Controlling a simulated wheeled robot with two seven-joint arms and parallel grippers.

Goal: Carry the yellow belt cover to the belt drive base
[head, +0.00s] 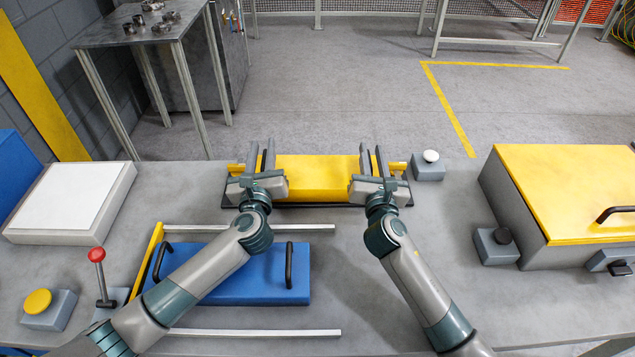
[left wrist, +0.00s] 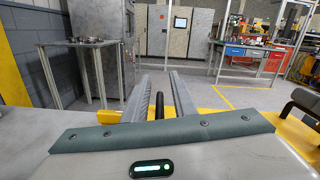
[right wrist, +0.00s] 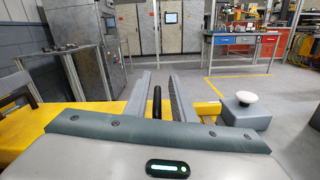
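The yellow belt cover (head: 318,177) is a long box near the far edge of the table in the head view, over a dark flat base (head: 310,206). I cannot tell whether this is the belt drive base. My left gripper (head: 260,162) is open at the cover's left end. In the left wrist view a black handle (left wrist: 159,105) stands between its fingers, with gaps beside it. My right gripper (head: 374,163) is open at the right end. In the right wrist view another black handle (right wrist: 157,104) stands between its fingers, also with gaps.
A blue plate with black handles (head: 250,285) lies between two metal rails, partly under my left arm. A yellow-lidded box (head: 560,185) stands right. A white-topped panel (head: 70,197), a red-knobbed lever (head: 97,256) and a yellow button (head: 38,301) are left. A white-knobbed block (head: 429,170) stands near the cover.

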